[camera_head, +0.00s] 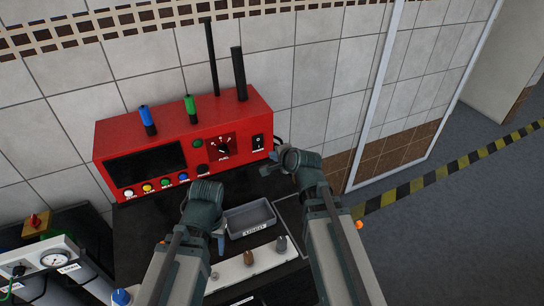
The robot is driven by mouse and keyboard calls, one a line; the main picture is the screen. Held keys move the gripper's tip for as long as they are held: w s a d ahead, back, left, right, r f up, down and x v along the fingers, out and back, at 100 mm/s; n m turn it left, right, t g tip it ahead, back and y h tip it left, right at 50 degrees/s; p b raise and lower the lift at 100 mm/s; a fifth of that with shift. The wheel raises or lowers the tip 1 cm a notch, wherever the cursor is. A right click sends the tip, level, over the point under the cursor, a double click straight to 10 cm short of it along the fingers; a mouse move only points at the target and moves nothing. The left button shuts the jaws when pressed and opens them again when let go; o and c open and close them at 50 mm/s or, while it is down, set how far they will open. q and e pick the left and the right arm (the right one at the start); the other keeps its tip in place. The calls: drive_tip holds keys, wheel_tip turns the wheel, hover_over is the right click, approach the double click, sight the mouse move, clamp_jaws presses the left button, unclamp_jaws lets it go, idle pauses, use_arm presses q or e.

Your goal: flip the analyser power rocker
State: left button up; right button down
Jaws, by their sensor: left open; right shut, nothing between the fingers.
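The red analyser (230,110) stands against the tiled wall, with a dark screen, a row of coloured buttons and a dial on its front. The black power rocker (258,142) is on a dark plate at the right end of that front; which way it is tipped is too small to tell. My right gripper (268,169) is shut and empty, just below and right of the rocker; its fingertips are small and partly hidden by its wrist. My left gripper (219,241) is open and empty, lower down beside the grey tray, mostly hidden by its own wrist.
A labelled grey tray (236,231) and a pale strip with several small knobs (249,257) lie on the dark bench. A gauge panel (54,259) is at lower left. Two black antennas (239,75) and blue and green cylinders stand on the analyser. Floor at right is open.

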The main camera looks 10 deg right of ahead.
sight(259, 146)
drive_tip(key=b+x, duration=0.1)
drive_tip(key=x, duration=0.2)
drive_tip(key=b+x, duration=0.1)
drive_tip(key=x, duration=0.2)
drive_tip(key=r+b+x, duration=0.1)
drive_tip(key=x, duration=0.3)
drive_tip(key=shift+w+b, duration=0.3)
drive_tip(key=shift+b, duration=0.1)
drive_tip(key=shift+w+a+f, duration=0.1)
drive_tip(key=shift+w+a, duration=0.1)
drive_tip(key=shift+w, duration=0.55)
drive_tip(key=shift+w+f, duration=0.1)
drive_tip(key=shift+w, duration=0.05)
drive_tip(key=shift+r, duration=0.2)
